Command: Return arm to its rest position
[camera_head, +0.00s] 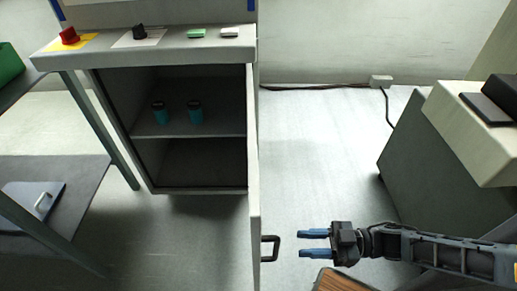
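My gripper (314,243) is at the lower right, its two blue fingers apart and pointing left, with nothing between them. A dark handle (269,248) on the edge-on cabinet door (254,200) is just left of the fingertips, with a small gap in the picture. The door stands open, and the cabinet (190,165) shows its inside. My arm reaches in from the right edge.
The panel above carries a red knob (69,36) and a black knob (139,32). A grey-and-cream unit (420,150) stands at right. A brown-topped object (338,281) lies below my gripper. Floor between is clear.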

